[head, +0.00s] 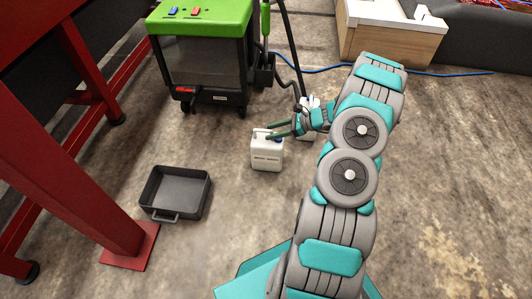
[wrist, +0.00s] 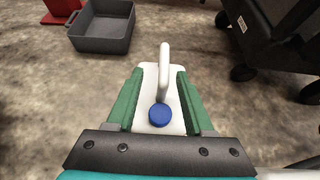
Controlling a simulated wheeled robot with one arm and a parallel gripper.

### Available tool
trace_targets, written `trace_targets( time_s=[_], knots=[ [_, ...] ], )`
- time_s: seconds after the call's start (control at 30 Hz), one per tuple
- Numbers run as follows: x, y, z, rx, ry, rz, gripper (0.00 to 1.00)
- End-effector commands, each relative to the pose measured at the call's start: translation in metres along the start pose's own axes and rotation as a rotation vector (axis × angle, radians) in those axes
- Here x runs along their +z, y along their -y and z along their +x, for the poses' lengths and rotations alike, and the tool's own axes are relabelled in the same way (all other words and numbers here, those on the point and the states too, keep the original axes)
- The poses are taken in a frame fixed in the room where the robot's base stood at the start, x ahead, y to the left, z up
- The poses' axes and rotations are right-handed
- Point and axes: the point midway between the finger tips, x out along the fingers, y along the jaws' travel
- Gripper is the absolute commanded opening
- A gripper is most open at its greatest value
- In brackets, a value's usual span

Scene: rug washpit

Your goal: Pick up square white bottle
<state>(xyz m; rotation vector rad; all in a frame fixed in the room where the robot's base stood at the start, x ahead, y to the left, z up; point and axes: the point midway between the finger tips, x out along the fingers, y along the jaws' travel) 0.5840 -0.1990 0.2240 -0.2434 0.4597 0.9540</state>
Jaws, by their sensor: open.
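A square white bottle (head: 266,157) with a handle and a label stands upright on the concrete floor in the head view. In the wrist view the same bottle (wrist: 149,78) shows from above, with its white handle and round blue cap. My gripper (head: 270,131) is at the top of this bottle. In the wrist view my open gripper (wrist: 156,75) has one green finger on each side of the bottle's top, with narrow gaps showing. A second white bottle (head: 310,102) stands behind my gripper and is partly hidden by it.
A grey tray (head: 154,205) lies left of the bottle. A green-topped wheeled machine (head: 205,65) with a hose stands behind it. A red steel frame (head: 75,165) is at the left, and a wooden box (head: 385,42) at the back right. Floor at the right is clear.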

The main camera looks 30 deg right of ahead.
Motion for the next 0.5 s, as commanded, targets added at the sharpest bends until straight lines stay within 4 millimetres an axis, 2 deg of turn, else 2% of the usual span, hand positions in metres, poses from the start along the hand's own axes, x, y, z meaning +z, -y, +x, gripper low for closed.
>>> trace_targets(
  time_s=[0.3,0.5],
  knots=[
    [-0.001,0.003,0.042,0.005,0.001,0.001,0.52],
    [0.0,0.004,0.056,0.002,0.001,0.0,0.52]
  ],
)
